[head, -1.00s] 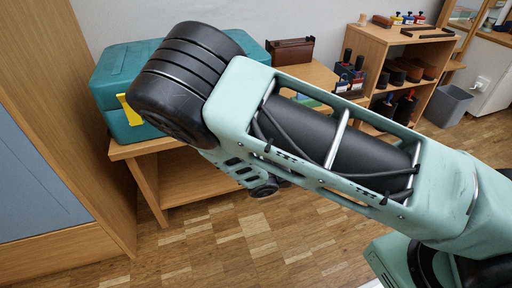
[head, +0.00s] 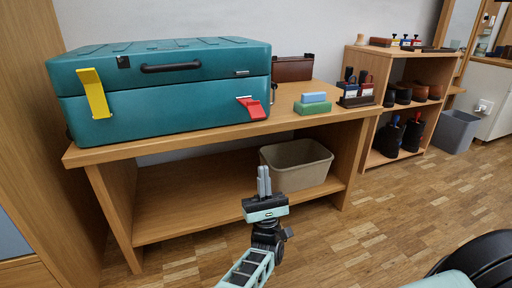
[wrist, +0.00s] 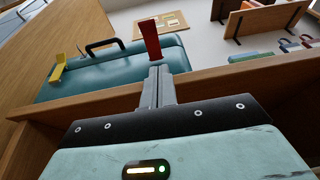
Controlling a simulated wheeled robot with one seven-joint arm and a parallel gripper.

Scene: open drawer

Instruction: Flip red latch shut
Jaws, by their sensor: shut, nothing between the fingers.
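A teal toolbox (head: 165,106) with its lid down stands on the wooden bench. Its red latch (head: 252,107), at the right of the front face, sits on the lower half and sticks outward, clear of the lid. The yellow latch (head: 95,92) at the left lies along the front across the lid seam. My gripper (head: 264,172) is shut and empty, pointing up in front of the bench edge, below the red latch and apart from it.
The bench edge (head: 225,132) lies between my gripper and the toolbox. A beige bin (head: 297,166) sits on the lower shelf behind my gripper. Blue and green blocks (head: 312,104) and a dark rack (head: 356,92) stand right of the toolbox. The floor in front is clear.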

